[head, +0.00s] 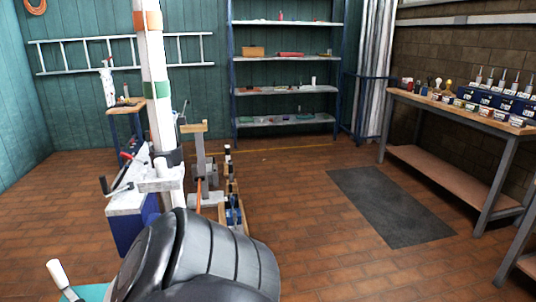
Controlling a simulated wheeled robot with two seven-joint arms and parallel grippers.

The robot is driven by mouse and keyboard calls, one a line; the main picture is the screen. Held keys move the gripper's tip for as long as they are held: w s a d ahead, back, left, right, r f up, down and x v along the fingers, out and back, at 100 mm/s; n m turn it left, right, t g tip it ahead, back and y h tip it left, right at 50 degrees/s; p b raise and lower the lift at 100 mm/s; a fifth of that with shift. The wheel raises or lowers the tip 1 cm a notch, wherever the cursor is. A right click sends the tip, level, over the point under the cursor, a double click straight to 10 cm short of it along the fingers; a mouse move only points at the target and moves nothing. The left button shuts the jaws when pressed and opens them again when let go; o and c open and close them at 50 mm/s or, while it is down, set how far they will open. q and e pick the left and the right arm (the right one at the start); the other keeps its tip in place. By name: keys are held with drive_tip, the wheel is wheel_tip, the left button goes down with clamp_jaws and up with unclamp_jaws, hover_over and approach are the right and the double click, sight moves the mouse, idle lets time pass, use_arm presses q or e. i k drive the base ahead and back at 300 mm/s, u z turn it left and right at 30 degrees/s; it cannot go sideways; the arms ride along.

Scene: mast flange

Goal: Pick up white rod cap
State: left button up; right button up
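I cannot single out the white rod cap with certainty. A small white cylinder (58,273) stands tilted at the bottom left, by a teal surface (88,292) cut off by the picture edge; I cannot tell whether it is the cap. A white mast (153,60) with orange and green bands rises left of centre, with a pale flange block (160,180) around its lower part. A large black rounded part of my own body fills the bottom centre and hides what lies behind it. Neither gripper's fingers show.
A wooden workbench (450,108) with several small items and blue racks stands at the right. A shelf unit (288,88) stands at the back wall, and a white ladder (100,50) hangs at the left. A dark mat (385,205) lies on open brick floor.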

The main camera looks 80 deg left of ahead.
sight(160, 165)
drive_tip(key=i, duration=0.85)
drive_tip(key=u, duration=4.6)
drive_tip(key=i, duration=0.25)
